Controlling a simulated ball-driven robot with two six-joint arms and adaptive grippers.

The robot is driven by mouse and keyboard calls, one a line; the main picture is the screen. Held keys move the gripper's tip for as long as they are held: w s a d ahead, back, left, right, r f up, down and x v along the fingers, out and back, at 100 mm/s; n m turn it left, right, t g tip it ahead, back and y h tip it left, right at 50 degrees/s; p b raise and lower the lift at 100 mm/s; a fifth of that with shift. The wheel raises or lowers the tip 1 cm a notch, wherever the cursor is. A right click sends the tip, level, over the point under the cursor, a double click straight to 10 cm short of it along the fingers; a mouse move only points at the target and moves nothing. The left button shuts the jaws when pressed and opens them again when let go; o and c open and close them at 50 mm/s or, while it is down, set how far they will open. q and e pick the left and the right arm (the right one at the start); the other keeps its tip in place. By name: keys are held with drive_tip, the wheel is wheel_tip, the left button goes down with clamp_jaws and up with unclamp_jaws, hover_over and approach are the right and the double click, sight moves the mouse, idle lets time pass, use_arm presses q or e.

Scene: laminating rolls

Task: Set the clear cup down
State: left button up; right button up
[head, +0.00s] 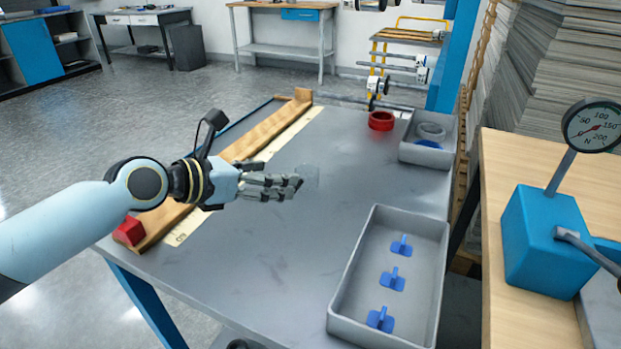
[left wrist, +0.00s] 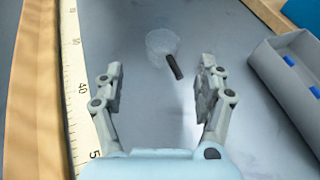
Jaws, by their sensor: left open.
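The clear cup (head: 309,177) is faint and see-through. It appears to stand on the grey table (head: 285,235), just past my left fingertips in the head view. In the left wrist view the cup (left wrist: 160,42) lies beyond and between the two fingers, apart from both. A short dark cylinder (left wrist: 174,66) shows at its near side; I cannot tell whether it is part of the cup. My left gripper (head: 296,184) is open and empty; its spread fingers also show in the left wrist view (left wrist: 161,72). My right gripper is not in view.
A grey tray (head: 341,312) with blue tabbed pieces lies at the front right. A red ring (head: 381,121) and a smaller grey bin (head: 445,157) are at the back. A wooden rail and a ruler (head: 190,226) run along the left edge.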

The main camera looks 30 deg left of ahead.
sight(301, 188)
use_arm(q)
drive_tip(key=b+x, duration=0.1)
drive_tip(key=x, duration=0.2)
drive_tip(key=shift+w+d+f, duration=0.1)
drive_tip(key=shift+f, duration=0.05)
drive_tip(key=b+x, duration=0.2)
drive_tip(key=x, duration=0.2)
drive_tip(key=shift+w+d+f, duration=0.15)
drive_tip(key=shift+f, duration=0.15)
drive_tip(key=shift+w+d, duration=0.1)
drive_tip(key=shift+w, duration=0.15)
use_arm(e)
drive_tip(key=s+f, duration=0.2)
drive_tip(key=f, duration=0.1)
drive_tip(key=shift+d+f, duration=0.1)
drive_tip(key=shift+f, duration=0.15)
use_arm(q)
drive_tip(key=shift+c, duration=0.4)
drive_tip(key=c, duration=1.2)
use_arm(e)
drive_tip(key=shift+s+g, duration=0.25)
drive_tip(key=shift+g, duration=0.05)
